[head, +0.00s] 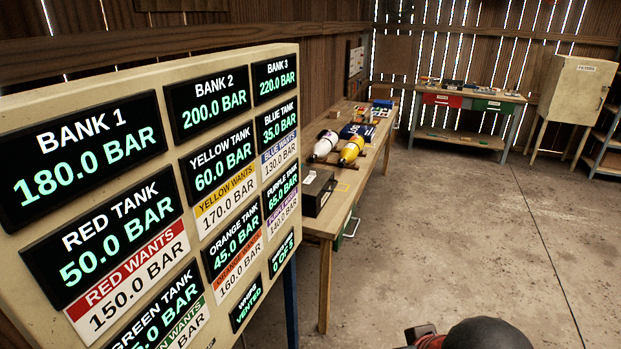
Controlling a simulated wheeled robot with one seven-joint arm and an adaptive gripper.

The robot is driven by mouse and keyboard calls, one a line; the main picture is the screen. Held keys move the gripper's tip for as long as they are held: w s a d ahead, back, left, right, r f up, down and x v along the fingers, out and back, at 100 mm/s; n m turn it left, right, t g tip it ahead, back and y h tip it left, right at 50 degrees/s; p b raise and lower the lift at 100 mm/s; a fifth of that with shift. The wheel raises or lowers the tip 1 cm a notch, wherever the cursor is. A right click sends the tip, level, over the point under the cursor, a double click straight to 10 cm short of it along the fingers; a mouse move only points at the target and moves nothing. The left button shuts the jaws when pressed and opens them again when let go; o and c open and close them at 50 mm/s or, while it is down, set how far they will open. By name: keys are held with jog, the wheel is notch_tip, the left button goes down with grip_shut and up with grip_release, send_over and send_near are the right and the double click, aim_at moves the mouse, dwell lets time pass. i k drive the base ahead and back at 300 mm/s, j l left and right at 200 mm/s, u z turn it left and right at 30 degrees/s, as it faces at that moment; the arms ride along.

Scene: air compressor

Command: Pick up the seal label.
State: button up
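I cannot make out the seal label for certain. A small flat yellow piece (342,187) lies on the near part of the long wooden workbench (352,203), but it is too small to tell what it is. Black and red parts of my own arm show at the bottom edge, right of centre. My gripper's fingers do not show.
A large display board (150,78) with pressure readouts fills the left. The bench holds a dark box (318,190), a white tank (325,144) and a yellow tank (351,150). A drawer bench (470,98) and a cabinet (578,90) stand behind. The right floor is clear.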

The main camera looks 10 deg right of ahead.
aim_at(312, 176)
jog(key=i+l, duration=0.2)
jog(key=i, duration=0.25)
jog(key=i+l, duration=0.2)
jog(key=i, duration=0.3)
jog(key=i+l, duration=0.2)
jog(key=i, duration=0.25)
jog(key=i+l, duration=0.25)
jog(key=i, duration=0.2)
jog(key=i+l, duration=0.2)
jog(key=i, duration=0.3)
jog(key=i+l, duration=0.2)
jog(key=i, duration=0.25)
